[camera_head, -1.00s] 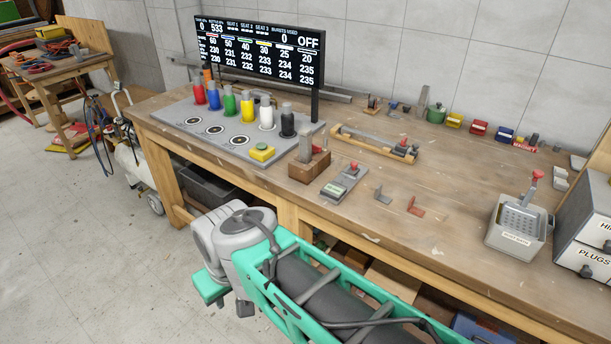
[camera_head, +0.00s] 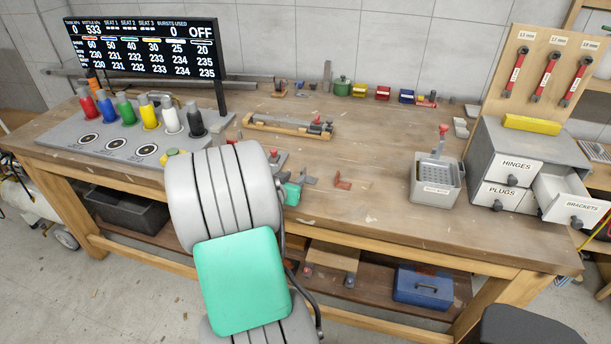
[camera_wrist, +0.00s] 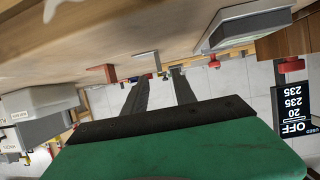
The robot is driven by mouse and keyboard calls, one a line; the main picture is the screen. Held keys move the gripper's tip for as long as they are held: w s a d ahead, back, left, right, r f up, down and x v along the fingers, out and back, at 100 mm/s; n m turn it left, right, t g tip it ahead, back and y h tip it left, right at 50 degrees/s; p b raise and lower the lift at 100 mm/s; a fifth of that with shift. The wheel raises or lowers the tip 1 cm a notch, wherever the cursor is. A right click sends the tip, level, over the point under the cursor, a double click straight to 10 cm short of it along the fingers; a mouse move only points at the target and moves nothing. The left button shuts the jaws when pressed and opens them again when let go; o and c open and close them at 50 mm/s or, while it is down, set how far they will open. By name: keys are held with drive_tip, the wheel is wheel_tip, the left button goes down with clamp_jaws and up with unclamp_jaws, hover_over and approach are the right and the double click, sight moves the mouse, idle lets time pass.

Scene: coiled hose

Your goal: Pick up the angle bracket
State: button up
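Two small L-shaped pieces lie on the workbench (camera_head: 385,215), a grey angle bracket (camera_head: 311,180) and a red one (camera_head: 343,182) to its right. In the wrist view, which is upside down, the grey bracket (camera_wrist: 147,59) shows near the fingertips and the red one (camera_wrist: 104,73) to its left. My gripper (camera_wrist: 158,76) is open, its two dark fingers apart with nothing between them. In the head view my arm hides most of the gripper; its green body shows just left of the grey bracket. I cannot tell whether a finger touches the bracket.
A wooden tray (camera_head: 285,128) lies behind. The bench front between brackets and basket is clear.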

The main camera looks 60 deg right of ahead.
sight(302, 172)
drive_tip(key=p+x, duration=0.1)
drive_tip(key=x, duration=0.4)
drive_tip(key=shift+d, duration=0.35)
clamp_jaws()
